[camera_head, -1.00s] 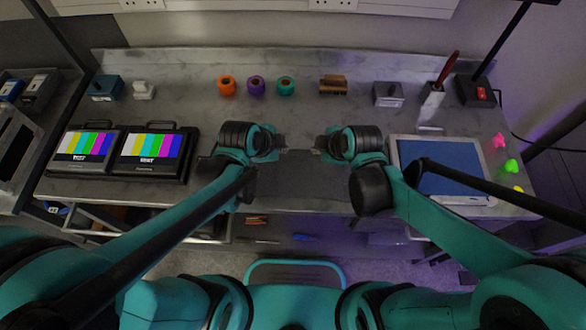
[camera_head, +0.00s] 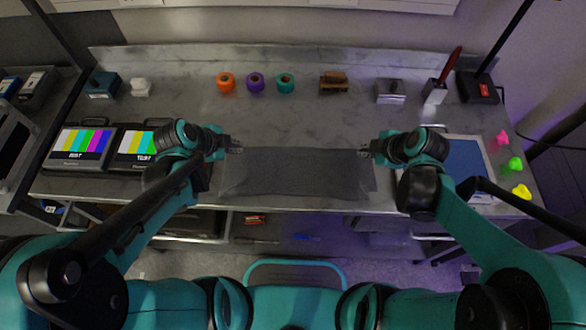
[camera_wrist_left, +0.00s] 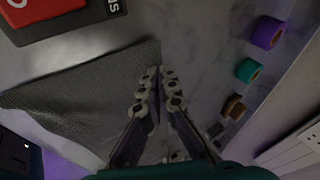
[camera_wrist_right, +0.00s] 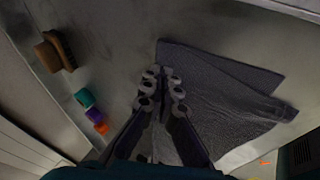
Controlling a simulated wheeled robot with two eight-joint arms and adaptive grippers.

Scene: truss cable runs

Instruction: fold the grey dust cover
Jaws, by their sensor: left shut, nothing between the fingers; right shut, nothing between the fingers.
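The grey dust cover (camera_head: 298,174) lies on the bench near its front edge, spread as a wide strip with its lower edge uneven. It also shows in the left wrist view (camera_wrist_left: 85,100) and in the right wrist view (camera_wrist_right: 215,95), where a layer edge is visible near one corner. My left gripper (camera_head: 238,146) is shut and empty just beyond the cover's far left corner. My right gripper (camera_head: 362,150) is shut and empty near the cover's far right corner. Whether either fingertip touches the cloth I cannot tell.
Two monitors with colour bars (camera_head: 82,147) stand at the left. A blue-screened panel (camera_head: 464,160) lies at the right. Orange (camera_head: 225,82), purple (camera_head: 256,82) and teal (camera_head: 285,82) tape rolls sit at the back. The bench between them and the cover is clear.

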